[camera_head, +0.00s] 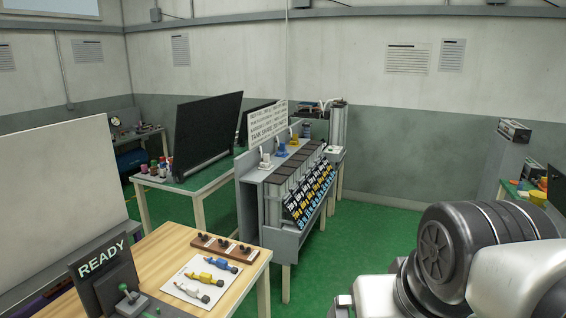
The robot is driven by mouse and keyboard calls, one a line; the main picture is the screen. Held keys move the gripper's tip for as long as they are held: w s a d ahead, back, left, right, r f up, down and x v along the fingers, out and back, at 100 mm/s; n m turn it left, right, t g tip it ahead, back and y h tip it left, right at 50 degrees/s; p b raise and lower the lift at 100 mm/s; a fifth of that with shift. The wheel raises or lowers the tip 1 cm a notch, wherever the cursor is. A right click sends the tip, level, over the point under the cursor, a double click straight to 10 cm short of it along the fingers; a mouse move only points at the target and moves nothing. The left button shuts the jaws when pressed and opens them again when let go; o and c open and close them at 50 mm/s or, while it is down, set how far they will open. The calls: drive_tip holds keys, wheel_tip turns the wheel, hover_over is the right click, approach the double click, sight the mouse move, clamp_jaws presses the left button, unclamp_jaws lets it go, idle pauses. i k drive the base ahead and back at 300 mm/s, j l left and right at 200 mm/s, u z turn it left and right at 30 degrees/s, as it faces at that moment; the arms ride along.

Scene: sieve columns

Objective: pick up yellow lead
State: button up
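A yellow lead (204,277) with a dark end lies on a white sheet (178,274) on a wooden-topped table (172,241) at the lower left. It lies between a blue lead (220,264) behind it and a white lead (191,291) in front, apart from both. My gripper is not in view; only links of my arm show at the lower right.
A wooden strip with black sockets (223,249) lies behind the sheet. A dark READY sign (104,266) and a green-knobbed lever (129,296) stand to its left. The grey column bench (287,240) stands behind the table. Green floor (370,235) is clear to the right.

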sight(206, 278)
drive_tip(key=u, duration=0.95)
drive_tip(key=i+l+u, duration=0.15)
drive_tip(key=i+l, duration=0.15)
drive_tip(key=i+l+u, duration=0.3)
drive_tip(key=i+l, duration=0.2)
drive_tip(key=l, duration=0.15)
drive_tip(key=i+l+u, duration=0.15)
drive_tip(key=l, duration=0.25)
drive_tip(key=i+l+u, duration=0.15)
drive_tip(key=i+l, duration=0.15)
drive_tip(key=i+l+u, duration=0.15)
drive_tip(key=l, duration=0.4)
